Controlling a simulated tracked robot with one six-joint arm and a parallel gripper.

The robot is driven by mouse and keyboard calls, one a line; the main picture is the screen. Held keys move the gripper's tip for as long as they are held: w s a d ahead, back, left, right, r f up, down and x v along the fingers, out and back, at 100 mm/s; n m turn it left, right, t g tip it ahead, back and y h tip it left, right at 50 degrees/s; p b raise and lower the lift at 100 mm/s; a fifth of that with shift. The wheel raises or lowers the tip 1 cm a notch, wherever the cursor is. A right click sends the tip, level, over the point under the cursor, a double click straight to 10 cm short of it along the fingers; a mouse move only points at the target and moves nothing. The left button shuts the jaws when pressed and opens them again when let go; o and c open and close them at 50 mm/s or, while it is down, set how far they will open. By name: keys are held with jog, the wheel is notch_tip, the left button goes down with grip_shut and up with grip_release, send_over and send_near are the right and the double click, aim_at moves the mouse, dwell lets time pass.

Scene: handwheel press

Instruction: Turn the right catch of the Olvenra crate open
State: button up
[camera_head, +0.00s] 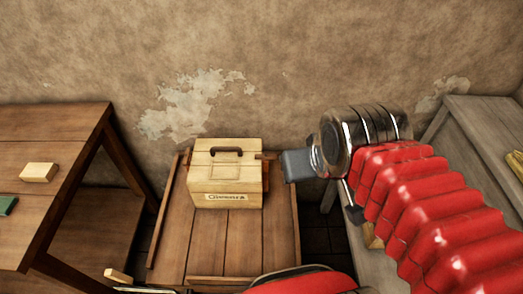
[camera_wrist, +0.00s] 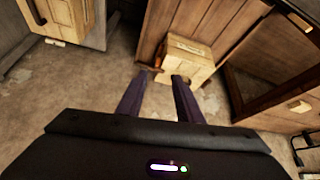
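The Olvenra crate (camera_head: 227,180) is a pale wooden box with a dark handle on its lid and a name label on its front. It also shows in the wrist view (camera_wrist: 190,58). A small reddish-brown part, apparently the right catch (camera_head: 267,158), sticks out at its right side; a similar brown part shows beside the crate in the wrist view (camera_wrist: 158,56). My gripper (camera_head: 290,165) is to the right of the crate, apart from it. In the wrist view my gripper (camera_wrist: 157,80) is open, its two dark fingers spread and empty. The catch's exact position is too small to tell.
The crate stands on a low wooden table (camera_head: 280,240) with raised edges. A brown table (camera_head: 50,150) with a pale block (camera_head: 38,172) is at the left. A grey bench (camera_head: 490,125) stands at the right behind my arm. The plastered wall (camera_head: 300,60) is behind.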

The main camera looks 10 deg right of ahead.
jog(key=shift+w+r, duration=0.1)
jog(key=n+g, duration=0.6)
jog(key=n, duration=1)
send_over(266, 156)
notch_tip(266, 156, down, 20)
jog(key=shift+f, duration=0.25)
jog(key=shift+w, duration=0.1)
notch_tip(266, 156, down, 14)
jog(key=shift+r, duration=0.1)
